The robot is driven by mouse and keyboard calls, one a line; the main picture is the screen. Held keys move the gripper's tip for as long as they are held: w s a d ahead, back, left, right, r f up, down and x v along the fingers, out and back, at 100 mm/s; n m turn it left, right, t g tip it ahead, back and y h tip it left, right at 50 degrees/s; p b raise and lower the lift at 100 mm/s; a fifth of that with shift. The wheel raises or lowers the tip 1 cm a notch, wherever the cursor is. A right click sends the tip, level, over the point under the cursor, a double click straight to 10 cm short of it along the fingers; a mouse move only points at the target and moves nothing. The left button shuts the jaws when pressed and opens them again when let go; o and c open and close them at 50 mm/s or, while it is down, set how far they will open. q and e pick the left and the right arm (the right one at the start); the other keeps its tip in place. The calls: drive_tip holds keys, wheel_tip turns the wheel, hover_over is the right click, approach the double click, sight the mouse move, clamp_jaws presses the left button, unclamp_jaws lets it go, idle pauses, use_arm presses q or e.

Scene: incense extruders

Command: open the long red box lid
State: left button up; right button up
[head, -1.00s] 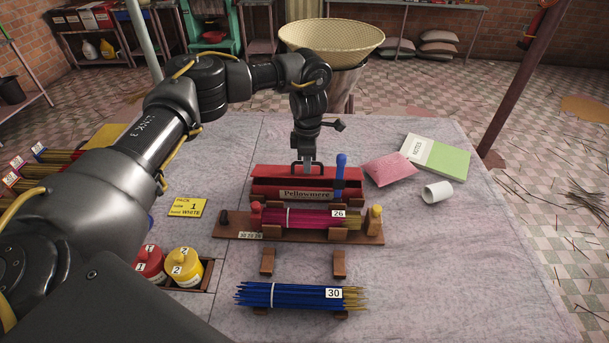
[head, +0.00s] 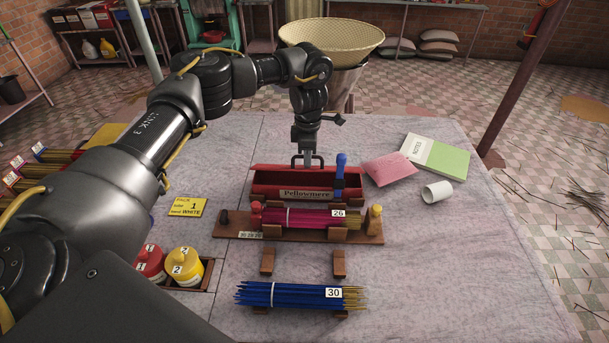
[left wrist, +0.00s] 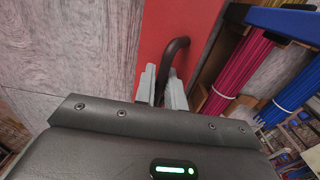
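The long red box (head: 290,192), with a "Pellowmere" label on its front, stands in the middle of the table. Its red lid (head: 272,169) is tilted up along the back, and the dark inside shows in front of it. The lid's dark arched handle (left wrist: 173,58) is between the fingers of my left gripper (left wrist: 163,88) in the left wrist view. In the head view my left gripper (head: 308,158) comes down from above onto the handle, its fingers closed around it. My right gripper is not in view.
In front are a wooden rack with magenta sticks (head: 300,218) and a blue stick bundle (head: 290,295). A pink packet (head: 388,169), notebook (head: 436,156) and white cup (head: 437,192) lie right.

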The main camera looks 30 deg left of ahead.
use_arm(q)
drive_tip(key=shift+w, duration=0.1)
drive_tip(key=shift+w+a+r, duration=0.25)
drive_tip(key=shift+w+a, duration=0.05)
drive_tip(key=shift+w, duration=0.3)
drive_tip(key=shift+w, duration=0.1)
drive_tip(key=shift+w+a+r, duration=0.1)
drive_tip(key=shift+w+a, duration=0.3)
drive_tip(key=shift+w, duration=0.35)
drive_tip(key=shift+w+a+b, duration=0.3)
drive_tip(key=shift+w+b, duration=0.05)
drive_tip(key=shift+w, duration=0.3)
drive_tip(key=shift+f, duration=0.2)
